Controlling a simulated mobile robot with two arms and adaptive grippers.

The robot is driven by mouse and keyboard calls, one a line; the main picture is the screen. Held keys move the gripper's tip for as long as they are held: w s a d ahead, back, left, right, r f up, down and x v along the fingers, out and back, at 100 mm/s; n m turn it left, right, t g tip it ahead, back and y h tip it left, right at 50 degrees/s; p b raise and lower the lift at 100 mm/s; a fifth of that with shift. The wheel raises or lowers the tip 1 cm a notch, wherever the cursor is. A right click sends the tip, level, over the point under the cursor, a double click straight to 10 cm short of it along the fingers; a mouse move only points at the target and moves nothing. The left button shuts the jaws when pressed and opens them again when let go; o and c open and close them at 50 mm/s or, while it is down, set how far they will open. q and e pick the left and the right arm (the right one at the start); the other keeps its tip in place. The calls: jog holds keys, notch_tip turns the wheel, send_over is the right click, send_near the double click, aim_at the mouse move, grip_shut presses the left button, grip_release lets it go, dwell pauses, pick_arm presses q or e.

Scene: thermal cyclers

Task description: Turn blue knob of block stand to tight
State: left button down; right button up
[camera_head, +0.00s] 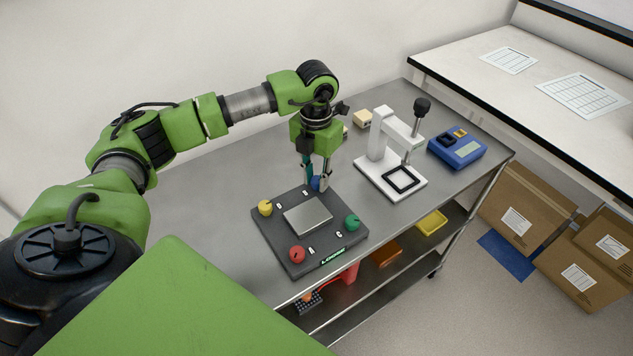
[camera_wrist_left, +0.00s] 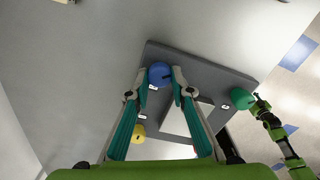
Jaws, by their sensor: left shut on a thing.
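The dark block stand (camera_head: 284,240) lies on the steel cart, with a bare metal plate (camera_head: 307,216) in its middle. Its blue knob (camera_head: 316,184) is at the far corner, partly hidden by my left gripper (camera_head: 316,186). The gripper points down and is shut on the blue knob. In the left wrist view the blue knob (camera_wrist_left: 160,74) sits between the two fingertips (camera_wrist_left: 160,78). The yellow knob (camera_head: 265,208), green knob (camera_head: 352,221) and red knob (camera_head: 297,254) are at the other corners. My right gripper is not clearly in view.
A white press-like stand (camera_head: 384,150) and a blue device (camera_head: 457,148) stand to the right on the cart. Small beige blocks (camera_head: 362,118) lie behind. The cart's left part is clear. A lower shelf holds a yellow tray (camera_head: 432,222). Boxes (camera_head: 522,207) stand on the floor.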

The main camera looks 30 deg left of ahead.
pick_arm(q)
jog(key=m+b, duration=0.3)
jog(key=m, duration=0.1)
jog(key=shift+f+m, duration=0.1)
jog(key=shift+m, duration=0.2)
jog(key=m+b, duration=0.2)
jog(key=m, duration=0.2)
jog(key=shift+w+a+m, duration=0.1)
jog(key=shift+a+m, duration=0.05)
jog(key=shift+m, duration=0.15)
jog(key=m+b, duration=0.2)
jog(key=m, duration=0.2)
jog(key=shift+m, duration=0.3)
jog(key=shift+w+m+b, duration=0.1)
jog(key=shift+m+b, duration=0.75)
jog(key=shift+m, duration=1.15)
jog(key=shift+r, duration=0.2)
jog(key=c, duration=1.8)
grip_release()
